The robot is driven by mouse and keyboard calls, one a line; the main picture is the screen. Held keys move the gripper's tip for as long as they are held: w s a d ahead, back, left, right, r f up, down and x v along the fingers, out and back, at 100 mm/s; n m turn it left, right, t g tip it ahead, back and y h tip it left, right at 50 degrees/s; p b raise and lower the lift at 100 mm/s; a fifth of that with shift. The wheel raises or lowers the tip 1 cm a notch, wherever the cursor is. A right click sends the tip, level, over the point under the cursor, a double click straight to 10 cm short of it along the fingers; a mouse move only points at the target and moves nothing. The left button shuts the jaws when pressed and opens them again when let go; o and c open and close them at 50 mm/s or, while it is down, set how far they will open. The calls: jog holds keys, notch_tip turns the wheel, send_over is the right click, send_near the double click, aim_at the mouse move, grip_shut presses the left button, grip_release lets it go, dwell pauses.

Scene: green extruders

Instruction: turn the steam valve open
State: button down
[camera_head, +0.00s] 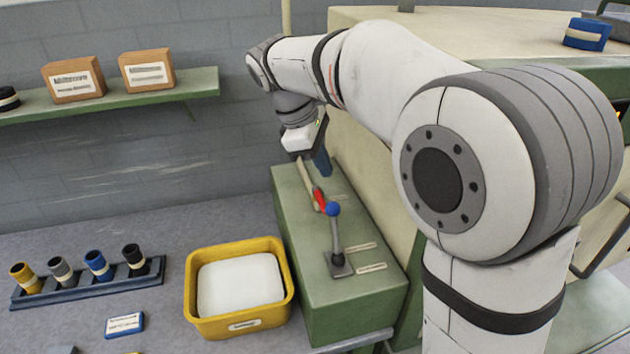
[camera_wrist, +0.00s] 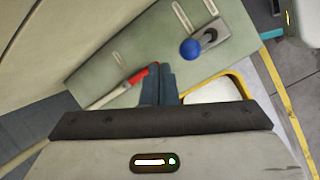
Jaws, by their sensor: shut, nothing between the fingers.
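A green cabinet (camera_head: 320,300) carries two levers on its top. One is a light beige bar with a red end (camera_head: 320,199); the red end also shows in the wrist view (camera_wrist: 139,75). The other is a grey lever with a blue ball knob (camera_head: 333,209), seen in the wrist view as a blue ball (camera_wrist: 190,49). The small labels are unreadable, so I cannot tell which is the steam valve. My gripper (camera_head: 324,165) is shut and empty. Its dark blue fingers (camera_wrist: 158,84) point down beside the red end, partly overlapping it in the wrist view; contact is unclear.
A yellow bin (camera_head: 240,326) with white contents stands left of the cabinet. A rack (camera_head: 87,285) of several coloured cylinders and a blue box (camera_head: 124,325) are farther left. A green shelf (camera_head: 135,99) holds two cartons. A large beige machine (camera_head: 470,30) rises behind and right.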

aim_at(319, 202)
jog(key=w+a+f+n+h, duration=0.15)
jog(key=w+a+n, duration=0.35)
jog(key=a, duration=0.5)
jog(key=shift+h, duration=0.35)
jog(key=x, duration=1.3)
jog(key=shift+w+d+f, duration=0.2)
